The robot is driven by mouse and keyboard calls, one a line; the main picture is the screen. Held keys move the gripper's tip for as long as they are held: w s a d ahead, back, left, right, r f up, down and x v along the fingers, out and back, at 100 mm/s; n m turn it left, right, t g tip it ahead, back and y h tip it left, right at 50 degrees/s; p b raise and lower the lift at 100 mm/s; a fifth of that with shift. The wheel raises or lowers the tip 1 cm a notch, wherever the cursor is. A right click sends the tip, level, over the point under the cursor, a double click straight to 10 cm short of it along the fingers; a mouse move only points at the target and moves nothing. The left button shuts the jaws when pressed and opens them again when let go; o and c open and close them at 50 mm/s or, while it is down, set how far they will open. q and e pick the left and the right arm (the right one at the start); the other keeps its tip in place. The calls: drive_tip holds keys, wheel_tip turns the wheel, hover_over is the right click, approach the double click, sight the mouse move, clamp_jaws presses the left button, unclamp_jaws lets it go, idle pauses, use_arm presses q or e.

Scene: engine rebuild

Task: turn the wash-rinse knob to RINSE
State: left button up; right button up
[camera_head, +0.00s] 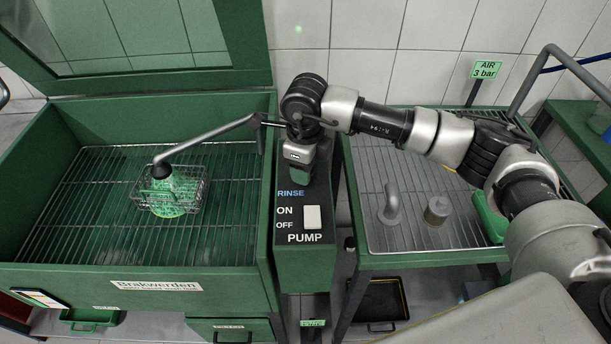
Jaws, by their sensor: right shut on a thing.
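My right gripper (300,172) points down onto the top of the green control box (304,262), just above the RINSE label (291,194). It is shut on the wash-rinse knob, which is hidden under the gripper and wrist. Which way the knob points cannot be seen, and any WASH label is covered too. My left gripper is not in view.
A white pump rocker switch (312,217) sits close below, beside ON and OFF. Left is the open washer basin (190,277), with a spout (208,137) over a wire basket (199,190). Right is a rack table (448,257) holding metal parts.

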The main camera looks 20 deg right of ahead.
drive_tip(key=n+b, duration=0.7)
drive_tip(key=shift+f, duration=0.15)
drive_tip(key=n+b, duration=0.3)
drive_tip(key=shift+n, duration=0.4)
drive_tip(key=shift+r+n+b, duration=0.2)
drive_tip(key=shift+n+b, duration=0.45)
drive_tip(key=shift+n, duration=0.45)
drive_tip(key=o, duration=0.9)
wheel_tip(320, 180, up, 11)
drive_tip(key=shift+f, duration=0.1)
